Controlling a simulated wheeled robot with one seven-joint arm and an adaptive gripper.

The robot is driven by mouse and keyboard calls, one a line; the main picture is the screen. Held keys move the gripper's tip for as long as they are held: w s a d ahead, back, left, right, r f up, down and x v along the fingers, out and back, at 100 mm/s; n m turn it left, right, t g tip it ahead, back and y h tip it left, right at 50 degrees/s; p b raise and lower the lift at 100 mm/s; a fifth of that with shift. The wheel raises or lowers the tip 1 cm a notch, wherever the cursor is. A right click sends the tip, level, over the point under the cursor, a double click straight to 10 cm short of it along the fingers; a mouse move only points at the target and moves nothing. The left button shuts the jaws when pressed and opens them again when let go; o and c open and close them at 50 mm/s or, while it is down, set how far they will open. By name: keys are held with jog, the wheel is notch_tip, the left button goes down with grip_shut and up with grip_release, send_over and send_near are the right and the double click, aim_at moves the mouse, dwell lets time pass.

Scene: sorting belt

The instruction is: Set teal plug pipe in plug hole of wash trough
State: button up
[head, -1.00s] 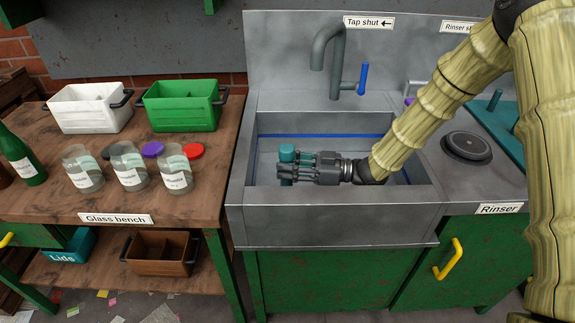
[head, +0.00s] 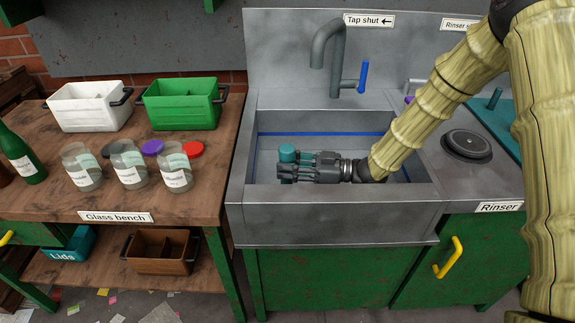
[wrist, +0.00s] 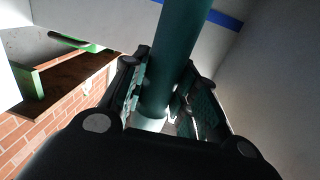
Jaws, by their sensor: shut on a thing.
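The teal plug pipe (head: 287,153) stands upright in the wash trough (head: 335,210). My gripper (head: 284,170) reaches into the trough from the right and is shut on the pipe. In the wrist view the pipe (wrist: 178,55) runs between both fingers of my gripper (wrist: 165,95). The pipe's lower end and the plug hole are hidden, so I cannot tell whether the pipe sits in the hole.
A grey tap (head: 325,50) with a blue lever (head: 363,75) stands behind the trough, under a "Tap shut" sign (head: 369,20). The glass bench (head: 160,200) on the left holds jars and crates. A dark round lid (head: 467,144) lies on the right.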

aim_at(288, 148)
jog(key=shift+f, duration=0.35)
dwell(0.3)
jog(key=o, duration=0.9)
jog(key=shift+o, duration=0.2)
jog(key=shift+r, duration=5)
